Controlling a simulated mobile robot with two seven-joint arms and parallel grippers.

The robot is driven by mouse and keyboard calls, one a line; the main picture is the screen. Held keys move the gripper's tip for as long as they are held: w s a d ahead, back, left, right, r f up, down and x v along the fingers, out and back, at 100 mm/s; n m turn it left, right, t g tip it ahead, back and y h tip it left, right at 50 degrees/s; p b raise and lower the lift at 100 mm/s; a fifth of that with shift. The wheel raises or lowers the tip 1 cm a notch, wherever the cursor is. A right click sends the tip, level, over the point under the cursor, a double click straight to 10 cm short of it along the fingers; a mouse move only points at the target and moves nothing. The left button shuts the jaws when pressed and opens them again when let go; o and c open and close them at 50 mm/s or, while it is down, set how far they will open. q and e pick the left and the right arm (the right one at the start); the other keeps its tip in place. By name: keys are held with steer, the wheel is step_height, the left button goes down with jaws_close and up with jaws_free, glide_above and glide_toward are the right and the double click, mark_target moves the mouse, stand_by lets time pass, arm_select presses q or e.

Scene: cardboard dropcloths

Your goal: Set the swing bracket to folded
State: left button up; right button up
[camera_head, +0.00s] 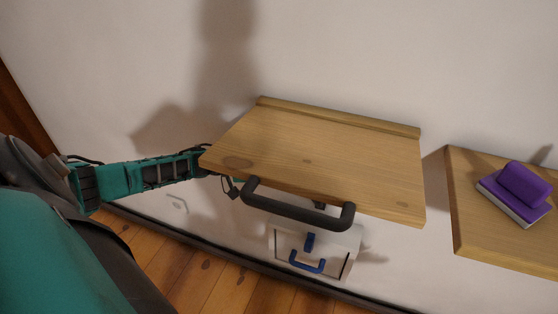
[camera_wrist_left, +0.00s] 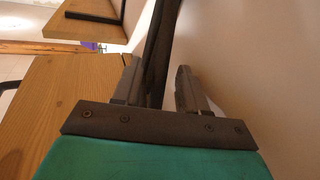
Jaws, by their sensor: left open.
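A wooden drop leaf (camera_head: 310,150) stands out level from the wall, with a dark handle (camera_head: 298,212) along its front edge. The swing bracket is mostly hidden under the leaf in the head view. In the left wrist view a dark bar (camera_wrist_left: 163,38), which looks like the bracket, runs between the fingers of my left gripper (camera_wrist_left: 158,88). The fingers are open, one on each side of the bar; whether either touches it I cannot tell. In the head view my left arm reaches under the leaf's left side, hiding the gripper. My right gripper is not in view.
A wooden shelf (camera_head: 475,220) at the right holds a purple block-like thing (camera_head: 523,187). Below the leaf is a white box (camera_head: 285,241) with a blue handle (camera_head: 307,265). The wall (camera_wrist_left: 255,70) is close on the right in the wrist view; a wooden surface (camera_wrist_left: 70,105) is left.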

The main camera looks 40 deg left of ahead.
arm_select(q)
steer(key=shift+s+a, duration=0.1)
steer(key=v, duration=1.2)
steer(key=shift+s+a+p, duration=0.2)
steer(key=shift+a+p, duration=0.05)
steer(key=shift+p, duration=0.2)
